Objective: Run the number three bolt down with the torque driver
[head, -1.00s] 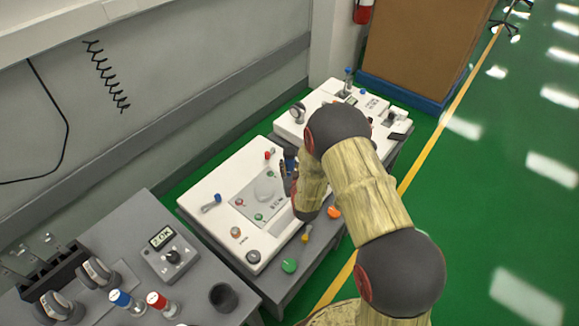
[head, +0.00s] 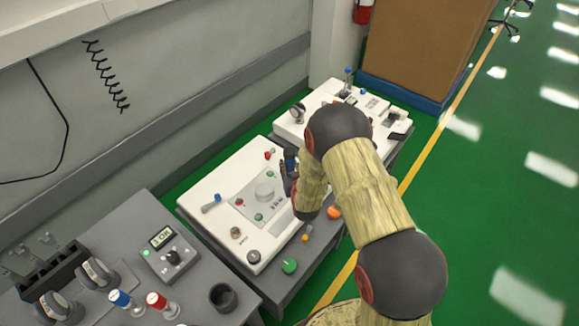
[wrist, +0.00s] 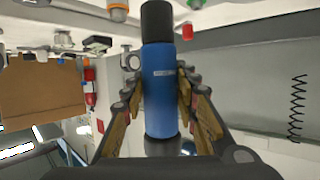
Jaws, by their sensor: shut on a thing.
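My gripper (wrist: 157,100) is shut on the torque driver (wrist: 161,85), a blue cylinder with a black end, in the wrist view. In the head view the blue driver (head: 290,157) shows beside my gripper (head: 289,178), over the right side of the white cart top. I cannot tell which is the number three bolt. The driver's tip is hidden in the head view.
A second white cart (head: 291,123) stands behind. Green floor is open at right.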

